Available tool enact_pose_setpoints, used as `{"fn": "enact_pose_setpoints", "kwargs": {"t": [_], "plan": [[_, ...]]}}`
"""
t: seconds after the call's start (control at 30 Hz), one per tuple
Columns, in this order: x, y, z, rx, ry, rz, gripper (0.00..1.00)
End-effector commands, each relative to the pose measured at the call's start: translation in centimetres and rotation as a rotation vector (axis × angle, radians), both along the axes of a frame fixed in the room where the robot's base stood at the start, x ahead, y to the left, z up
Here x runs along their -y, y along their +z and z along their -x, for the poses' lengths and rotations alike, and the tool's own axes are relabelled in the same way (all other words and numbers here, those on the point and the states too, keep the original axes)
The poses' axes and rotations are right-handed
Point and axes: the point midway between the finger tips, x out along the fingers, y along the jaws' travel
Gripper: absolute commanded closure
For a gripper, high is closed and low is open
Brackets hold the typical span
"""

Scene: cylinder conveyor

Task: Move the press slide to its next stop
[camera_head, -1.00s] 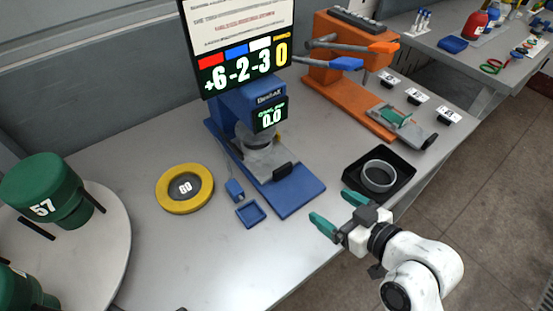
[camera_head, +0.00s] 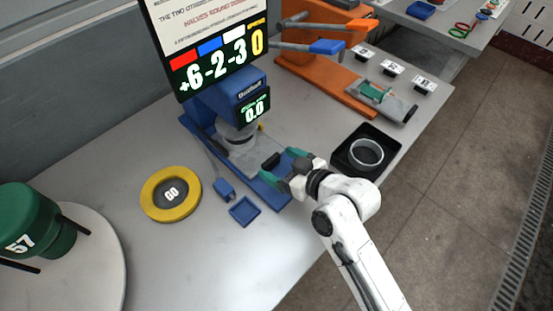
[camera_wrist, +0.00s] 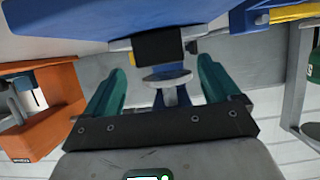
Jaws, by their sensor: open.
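The blue press (camera_head: 228,98) stands on the table with a small display reading 0.0. Its grey slide (camera_head: 246,153) lies on the blue base below the head. My gripper (camera_head: 281,159) is open at the front end of this slide, its green fingers apart. In the wrist view, the slide's black handle (camera_wrist: 158,47) shows between and just beyond the fingertips (camera_wrist: 163,66). I cannot tell whether a finger touches it.
A black tray with a pale ring (camera_head: 366,152) sits right of my gripper. A blue square dish (camera_head: 244,210) and a yellow ring (camera_head: 170,192) lie at left. An orange press (camera_head: 325,80) with levers stands behind. A sign (camera_head: 205,40) rises above the blue press.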

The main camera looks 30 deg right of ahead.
Motion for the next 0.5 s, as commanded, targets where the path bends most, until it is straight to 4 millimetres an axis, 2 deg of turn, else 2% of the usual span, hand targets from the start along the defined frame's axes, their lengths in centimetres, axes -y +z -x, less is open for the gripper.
{"fn": "enact_pose_setpoints", "kwargs": {"t": [0.2, 0.5], "plan": [[-0.5, -0.6, -1.5, 0.000, 0.000, 0.000, 0.11], [-0.5, -0.8, -1.7, 0.000, 0.000, 0.000, 0.11]]}}
